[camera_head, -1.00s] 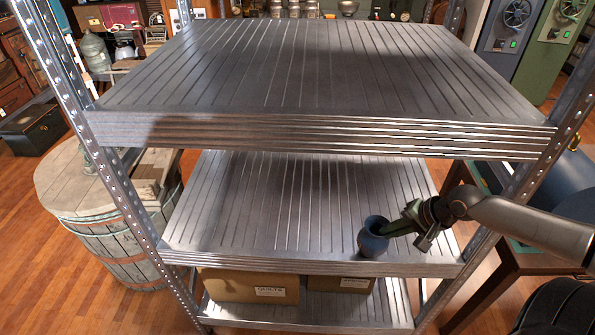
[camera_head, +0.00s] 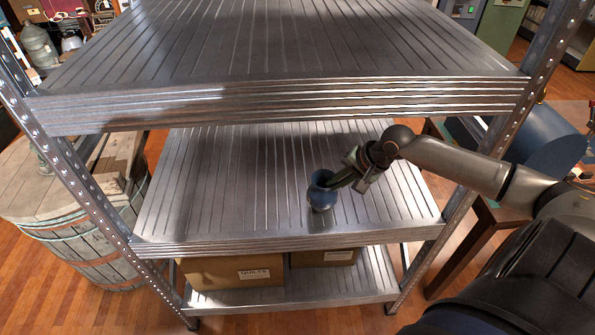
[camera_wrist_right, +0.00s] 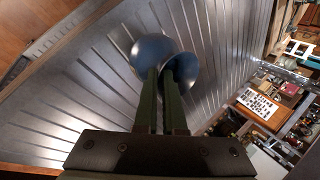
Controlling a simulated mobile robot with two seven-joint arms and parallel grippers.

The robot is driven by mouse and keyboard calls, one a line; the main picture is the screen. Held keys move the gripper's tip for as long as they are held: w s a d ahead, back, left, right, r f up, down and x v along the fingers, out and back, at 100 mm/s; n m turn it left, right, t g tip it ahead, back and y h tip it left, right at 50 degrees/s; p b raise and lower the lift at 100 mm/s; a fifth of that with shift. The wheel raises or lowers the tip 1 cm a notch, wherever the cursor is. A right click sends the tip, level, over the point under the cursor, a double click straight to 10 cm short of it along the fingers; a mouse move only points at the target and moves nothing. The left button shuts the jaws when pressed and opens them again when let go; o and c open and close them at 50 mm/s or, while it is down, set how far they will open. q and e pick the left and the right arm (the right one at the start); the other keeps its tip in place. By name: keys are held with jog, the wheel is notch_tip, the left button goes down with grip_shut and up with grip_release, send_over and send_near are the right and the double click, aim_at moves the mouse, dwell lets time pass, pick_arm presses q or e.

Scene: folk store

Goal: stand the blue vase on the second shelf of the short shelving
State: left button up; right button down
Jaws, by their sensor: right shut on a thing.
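The blue vase (camera_head: 321,193) is upright at the second shelf (camera_head: 240,180) of the short metal shelving, a little back from its front edge and right of the middle. I cannot tell for sure whether its base touches the shelf. My right gripper (camera_head: 336,181) reaches in from the right and is shut on the vase near its rim. In the right wrist view the two fingers (camera_wrist_right: 162,85) close on the wall of the vase (camera_wrist_right: 150,52). My left gripper is not in view.
The top shelf (camera_head: 290,45) lies above the arm. The bottom shelf holds cardboard boxes (camera_head: 230,270). Metal posts (camera_head: 60,150) stand at the front corners. A wooden barrel (camera_head: 85,240) stands at the left. The second shelf is otherwise clear.

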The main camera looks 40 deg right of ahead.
jog(key=w+a+f, duration=0.1)
jog(key=w+a, duration=0.3)
jog(key=w, duration=0.6)
jog(key=shift+w+a+f, duration=0.15)
jog(key=shift+w+f, duration=0.05)
jog(key=shift+f, duration=0.1)
jog(key=c, duration=1)
grip_release()
jog(key=s+d+r, duration=0.1)
jog(key=s+d, duration=0.3)
jog(key=s, duration=0.7)
jog(key=shift+s+d, duration=0.35)
